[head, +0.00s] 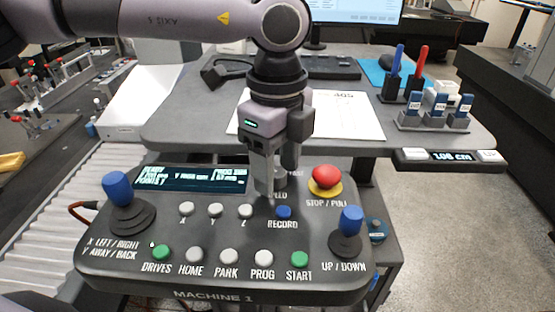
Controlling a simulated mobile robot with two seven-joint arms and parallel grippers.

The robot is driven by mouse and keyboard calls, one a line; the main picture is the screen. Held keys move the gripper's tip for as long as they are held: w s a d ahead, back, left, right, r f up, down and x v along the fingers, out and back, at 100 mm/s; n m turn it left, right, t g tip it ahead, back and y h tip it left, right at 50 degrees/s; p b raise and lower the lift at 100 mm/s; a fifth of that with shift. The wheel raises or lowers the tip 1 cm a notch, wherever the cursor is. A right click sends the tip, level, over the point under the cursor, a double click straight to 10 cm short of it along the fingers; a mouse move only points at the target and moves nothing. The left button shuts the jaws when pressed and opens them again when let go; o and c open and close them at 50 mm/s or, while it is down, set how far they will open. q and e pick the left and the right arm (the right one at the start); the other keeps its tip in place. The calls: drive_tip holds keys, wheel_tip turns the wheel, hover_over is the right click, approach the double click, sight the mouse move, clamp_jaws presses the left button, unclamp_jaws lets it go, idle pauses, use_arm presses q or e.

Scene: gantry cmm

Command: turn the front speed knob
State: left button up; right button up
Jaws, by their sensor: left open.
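The control panel (203,266) is a dark box with a lit display, two blue-topped joysticks and several buttons. My left gripper (276,183) points down over the panel's back right, between the display and the red stop button. Its fingers are open, one on each side of a grey speed knob (280,184) that is mostly hidden behind them. The SPEED label is partly covered by the near finger. I cannot tell whether the fingers touch the knob. My right gripper is not in view.
The red stop button (326,177) stands close to the right of the gripper. The blue record button (283,212) is just in front. The left joystick (118,190) and right joystick (351,220) rise from the panel. Behind is a grey desk (190,121) with pen and block holders.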

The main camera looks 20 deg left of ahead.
use_arm(q)
drive_tip(key=shift+f, duration=0.15)
clamp_jaws()
